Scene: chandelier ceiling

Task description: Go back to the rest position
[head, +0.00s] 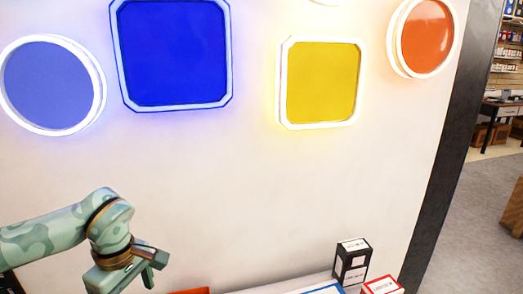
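My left arm comes in from the left edge in the head view, pale green with darker patches. Its gripper (152,270) is at the lower left, in front of the white wall and tilted downward. Small dark green finger parts show at its end, but the gap between them is not clear. I see nothing held in it. My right arm and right gripper are out of view.
Lit panels hang on the white wall (250,190): a round blue one (48,85), a square blue one (172,52), a yellow one (320,82) and a round orange one (427,36). Below stand a black-and-white box (352,262) and a red-and-white box (382,286). Open floor (465,215) lies right.

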